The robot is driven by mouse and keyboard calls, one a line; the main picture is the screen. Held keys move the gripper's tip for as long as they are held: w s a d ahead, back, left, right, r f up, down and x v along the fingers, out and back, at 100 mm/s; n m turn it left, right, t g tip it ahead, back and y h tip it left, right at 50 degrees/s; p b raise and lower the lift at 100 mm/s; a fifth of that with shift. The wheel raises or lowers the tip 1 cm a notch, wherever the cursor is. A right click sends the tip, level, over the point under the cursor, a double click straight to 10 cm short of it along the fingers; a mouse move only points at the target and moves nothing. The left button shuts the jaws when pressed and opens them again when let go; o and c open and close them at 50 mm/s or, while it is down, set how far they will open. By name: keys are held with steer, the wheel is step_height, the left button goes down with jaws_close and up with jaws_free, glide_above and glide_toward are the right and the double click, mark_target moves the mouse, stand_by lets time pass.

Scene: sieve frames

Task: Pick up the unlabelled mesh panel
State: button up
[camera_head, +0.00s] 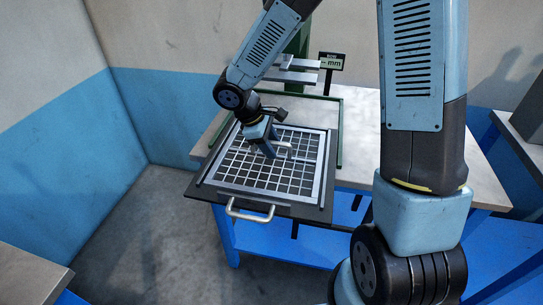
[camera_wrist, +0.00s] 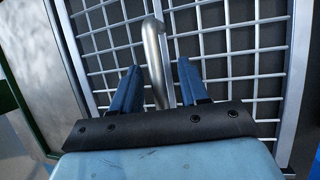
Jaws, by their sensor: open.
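The mesh panel (camera_head: 322,172), a light metal frame with a square grid, lies flat on a dark sliding tray (camera_head: 205,191) at the table's front. No label shows on the visible part. In the wrist view the panel (camera_wrist: 297,62) fills most of the picture. A silver bar handle (camera_wrist: 155,62) stands on its mesh. My gripper (camera_head: 271,152) is low over the middle of the panel, jaws open. In the wrist view its two blue fingers (camera_wrist: 158,70) are on either side of the handle, with gaps visible. Whether the fingertips touch the mesh is hidden.
A pale handle (camera_head: 249,215) sticks out from the tray's front. A green rail (camera_head: 340,130) borders the panel area. A small display (camera_head: 331,61) reading "mm" stands behind, beside a green column. Bare tabletop (camera_head: 360,115) shows to the right. A blue wall is at left.

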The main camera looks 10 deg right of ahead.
steer(key=shift+c, duration=0.2)
jaws_close()
stand_by(1.3)
